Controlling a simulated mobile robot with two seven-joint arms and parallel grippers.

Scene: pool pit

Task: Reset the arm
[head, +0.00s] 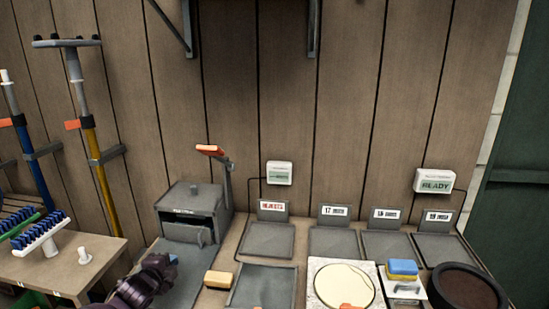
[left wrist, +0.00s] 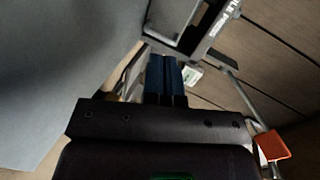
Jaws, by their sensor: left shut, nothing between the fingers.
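My left gripper (head: 172,260) shows low in the head view, at the end of my dark arm, over the left part of the bench and in front of a grey box-like device (head: 192,208). In the left wrist view its two blue fingers (left wrist: 166,75) are together with nothing between them. The grey device's edge (left wrist: 190,30) is beyond the fingers there. An orange paddle on a post (head: 210,150) stands beside the device; an orange piece (left wrist: 272,145) also shows at the lower right of the left wrist view. My right gripper is in neither view.
Several grey trays with labels, one the rejects tray (head: 266,240), line the bench back. A side table (head: 85,268) with brushes stands left.

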